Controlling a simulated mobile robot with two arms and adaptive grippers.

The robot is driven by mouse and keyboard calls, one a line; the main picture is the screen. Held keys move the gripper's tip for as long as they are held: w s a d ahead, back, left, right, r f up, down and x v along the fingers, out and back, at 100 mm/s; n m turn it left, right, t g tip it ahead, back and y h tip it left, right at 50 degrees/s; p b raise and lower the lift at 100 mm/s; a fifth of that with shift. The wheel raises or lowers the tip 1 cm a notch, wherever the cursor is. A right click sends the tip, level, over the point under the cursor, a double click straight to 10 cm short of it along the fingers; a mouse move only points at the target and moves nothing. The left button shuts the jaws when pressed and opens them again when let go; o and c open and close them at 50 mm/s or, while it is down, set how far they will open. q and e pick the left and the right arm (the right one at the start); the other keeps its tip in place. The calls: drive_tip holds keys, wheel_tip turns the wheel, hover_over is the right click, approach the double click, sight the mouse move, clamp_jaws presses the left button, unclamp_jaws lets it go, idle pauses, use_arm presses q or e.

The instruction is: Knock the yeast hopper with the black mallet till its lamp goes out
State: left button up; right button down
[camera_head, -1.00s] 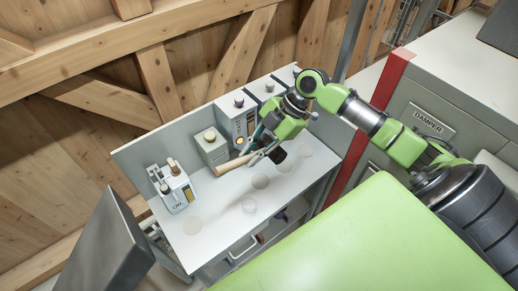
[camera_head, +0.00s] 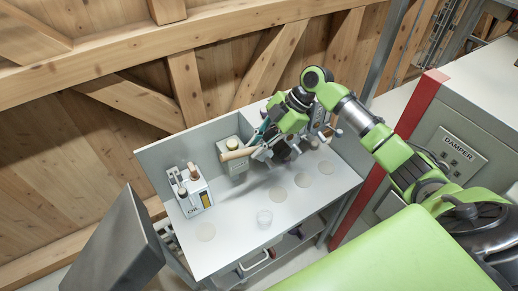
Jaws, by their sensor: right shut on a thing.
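My right gripper (camera_head: 266,148) is shut on the black mallet and holds it above the bench. The mallet's pale wooden handle (camera_head: 239,154) points left, across the front of a small grey hopper with a cream cap (camera_head: 233,146). Its dark head (camera_head: 282,153) is blurred and partly hidden by the gripper. My right arm covers the other hoppers along the back panel. I cannot tell which hopper is the yeast one, and no lit lamp can be made out. My left gripper is not in view.
A grey cabinet marked DAMPER (camera_head: 460,148) stands right.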

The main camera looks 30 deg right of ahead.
drive_tip(key=shift+r, duration=0.1)
drive_tip(key=s+p, duration=0.1)
drive_tip(key=s, duration=0.2)
drive_tip(key=shift+s+d, duration=0.15)
drive_tip(key=shift+s, duration=0.1)
drive_tip(key=shift+w, duration=0.1)
idle(0.3)
